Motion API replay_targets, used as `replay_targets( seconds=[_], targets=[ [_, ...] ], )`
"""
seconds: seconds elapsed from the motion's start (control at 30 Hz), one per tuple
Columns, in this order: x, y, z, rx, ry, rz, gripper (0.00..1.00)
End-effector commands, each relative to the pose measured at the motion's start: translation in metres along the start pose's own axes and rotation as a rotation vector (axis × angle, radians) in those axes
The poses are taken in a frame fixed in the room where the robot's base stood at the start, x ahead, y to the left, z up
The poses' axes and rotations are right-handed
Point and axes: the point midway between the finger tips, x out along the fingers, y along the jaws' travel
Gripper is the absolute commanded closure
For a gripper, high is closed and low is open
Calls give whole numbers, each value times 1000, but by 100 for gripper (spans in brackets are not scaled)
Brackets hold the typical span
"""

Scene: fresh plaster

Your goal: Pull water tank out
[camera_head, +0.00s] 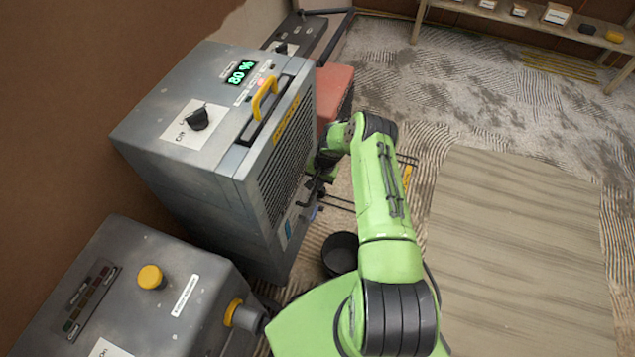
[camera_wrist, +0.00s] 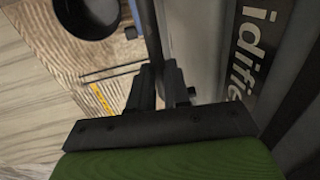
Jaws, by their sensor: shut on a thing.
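The grey dehumidifier (camera_head: 205,110) stands at the left in the head view, its grilled front towards my arm. The water tank (camera_head: 288,232) is in the lower front, with a small blue window, and looks seated in the body. My gripper (camera_head: 314,190) is at this front, partly hidden by my arm. In the wrist view my gripper (camera_wrist: 162,75) is shut on a dark bar, which looks like the tank's handle (camera_wrist: 153,35). The dehumidifier's front with its large lettering (camera_wrist: 255,45) is close on the right there.
A black bucket (camera_head: 340,252) stands on the floor close below my arm. A grey control box (camera_head: 140,290) with yellow knobs is at the front left. A red box (camera_head: 333,95) stands behind the dehumidifier. Bare boards (camera_head: 520,240) lie clear at the right.

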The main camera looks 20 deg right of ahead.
Motion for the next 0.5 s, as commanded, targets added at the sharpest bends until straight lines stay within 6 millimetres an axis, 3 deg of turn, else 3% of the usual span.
replay_targets(
  seconds=[0.17, 0.27, 0.5],
  targets=[
    [-2, 7, 0, 1, -2, 1, 100],
    [-5, 20, 0, 2, -1, 3, 100],
    [-17, 78, 1, 6, -2, 4, 100]
  ],
)
